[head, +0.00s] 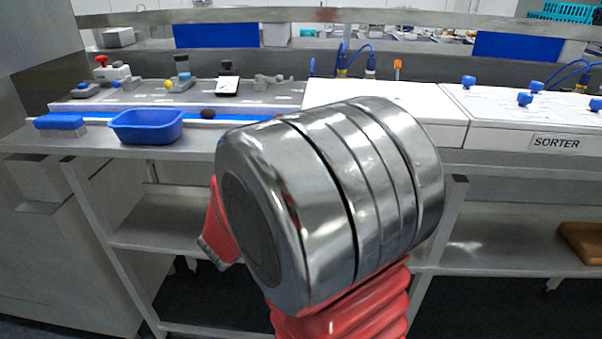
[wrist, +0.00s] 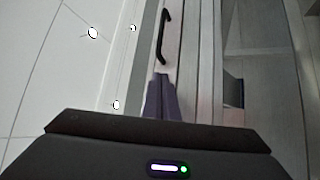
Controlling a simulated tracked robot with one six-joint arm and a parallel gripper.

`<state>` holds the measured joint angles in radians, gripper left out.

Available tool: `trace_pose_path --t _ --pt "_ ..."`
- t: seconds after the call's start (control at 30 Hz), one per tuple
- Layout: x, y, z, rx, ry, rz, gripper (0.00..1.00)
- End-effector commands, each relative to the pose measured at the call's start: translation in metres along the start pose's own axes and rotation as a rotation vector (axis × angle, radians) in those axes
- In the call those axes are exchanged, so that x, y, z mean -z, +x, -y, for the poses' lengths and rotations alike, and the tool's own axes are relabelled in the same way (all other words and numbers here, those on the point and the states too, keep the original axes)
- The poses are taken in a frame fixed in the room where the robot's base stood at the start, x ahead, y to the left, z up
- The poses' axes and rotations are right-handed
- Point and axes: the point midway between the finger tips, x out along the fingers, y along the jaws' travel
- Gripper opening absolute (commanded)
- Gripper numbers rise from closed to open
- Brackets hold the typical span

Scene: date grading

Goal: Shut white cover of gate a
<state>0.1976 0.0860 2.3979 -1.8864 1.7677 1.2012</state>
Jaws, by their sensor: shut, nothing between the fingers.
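The SORTER bench has a white lid-like section (head: 435,98) behind my arm and a white panel with several blue knobs (head: 500,105) to its right. No gate label is readable, so I cannot tell which white part is the cover of gate a. In the wrist view my gripper (wrist: 162,82) is shut and empty. Its fingertips point at a pale surface with a black bar handle (wrist: 163,36), a little apart from it in the picture; contact cannot be told. The gripper's fingers are not clear in the head view, where my large metal arm joint hides the bench middle.
A blue tray (head: 147,138) and a blue-topped block (head: 60,122) sit at the bench's left front. A dark date (head: 208,113) lies on the blue strip. Small devices, including a red-knobbed one (head: 102,62), stand behind. A brown box (head: 582,240) is on the lower shelf.

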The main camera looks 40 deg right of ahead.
Motion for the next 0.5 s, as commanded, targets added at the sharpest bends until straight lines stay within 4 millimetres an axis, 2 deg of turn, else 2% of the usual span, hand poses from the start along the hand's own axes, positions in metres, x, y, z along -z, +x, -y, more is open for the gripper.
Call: trace_pose_path --t 0.3,0.5 --pt "-0.001 -0.039 -0.006 -0.019 0.006 0.005 0.00" --pt "-0.002 -0.054 -0.009 -0.028 0.009 0.009 0.00"
